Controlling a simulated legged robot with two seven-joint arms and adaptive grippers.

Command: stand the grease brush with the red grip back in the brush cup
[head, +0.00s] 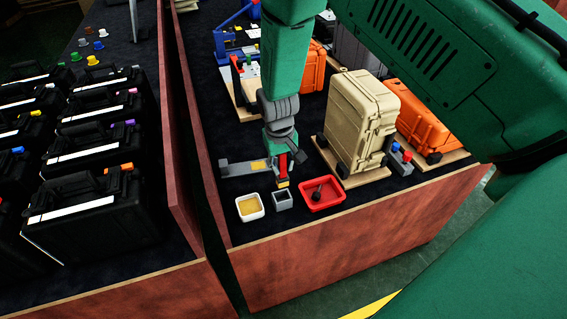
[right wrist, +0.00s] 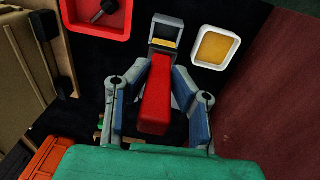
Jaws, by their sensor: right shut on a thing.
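My right gripper (head: 281,170) is shut on the red grip (right wrist: 156,95) of the grease brush, which sits between its two fingers in the right wrist view. In the head view the brush (head: 283,183) points down, its yellowish lower end just above or at the small grey brush cup (head: 282,203). The cup also shows in the right wrist view (right wrist: 167,24), beyond the brush end. A yellow band lies between grip and cup there. I cannot tell whether the brush tip is inside the rim. My left gripper is not in view.
A white dish of yellow grease (head: 250,207) stands left of the cup, and a red tray (head: 338,187) with a black-handled item stands right. A beige case (head: 358,110) stands behind on a board. A grey bar (head: 240,168) lies left of my gripper. The table's front edge is near.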

